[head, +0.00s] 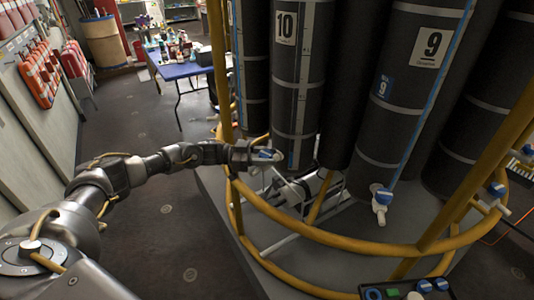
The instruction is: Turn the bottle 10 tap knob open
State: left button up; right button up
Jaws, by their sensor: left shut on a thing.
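Bottle 10 (290,95), a tall dark grey cylinder with a white "10" label, stands upright inside a yellow tubular frame (226,100). My left arm reaches in from the left, past the frame's upright. My left gripper (266,156) is at the foot of bottle 10, shut on the blue bottle 10 tap knob (265,153). The gripper hides most of the tap, so how far the knob is turned is hard to tell. My right gripper is out of view.
Bottle 9 (410,90) stands to the right, with its own blue-knobbed white tap (381,200). The frame's curved yellow rail runs below the taps. A blue table (180,70) with several small items stands behind. Open floor (150,240) lies left of the rack.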

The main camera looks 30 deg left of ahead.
pick_arm(q)
jog(key=n+t+y+p, duration=0.4)
jog(key=p, duration=0.1)
jog(key=n+t+y+p, duration=0.1)
jog(key=n+t+p, duration=0.1)
jog(key=t+p, duration=0.1)
jog(key=shift+r+y, duration=0.25)
jog(key=shift+y, duration=0.15)
jog(key=n+t+y+p, duration=0.2)
jog(key=y, duration=0.1)
jog(key=shift+f+n+y, duration=0.1)
jog(key=shift+n+y, duration=0.3)
jog(key=n+t+y, duration=0.1)
jog(key=n+y, duration=0.1)
jog(key=shift+y+p, duration=0.4)
jog(key=y, duration=0.1)
jog(key=n+y, duration=0.1)
jog(key=shift+w+f+n+t+y, duration=0.1)
jog(key=shift+f+n+t+y, duration=0.05)
jog(key=shift+n+t+y, duration=0.2)
jog(key=n+y, duration=0.2)
jog(key=y, duration=0.1)
jog(key=shift+a+y, duration=0.1)
jog(key=shift+y, duration=0.15)
jog(key=shift+a+n+g+y, duration=0.1)
jog(key=shift+n+g+y, duration=0.35)
jog(key=shift+n+y, duration=1)
jog(key=shift+a+y, duration=0.1)
jog(key=shift+y, duration=0.25)
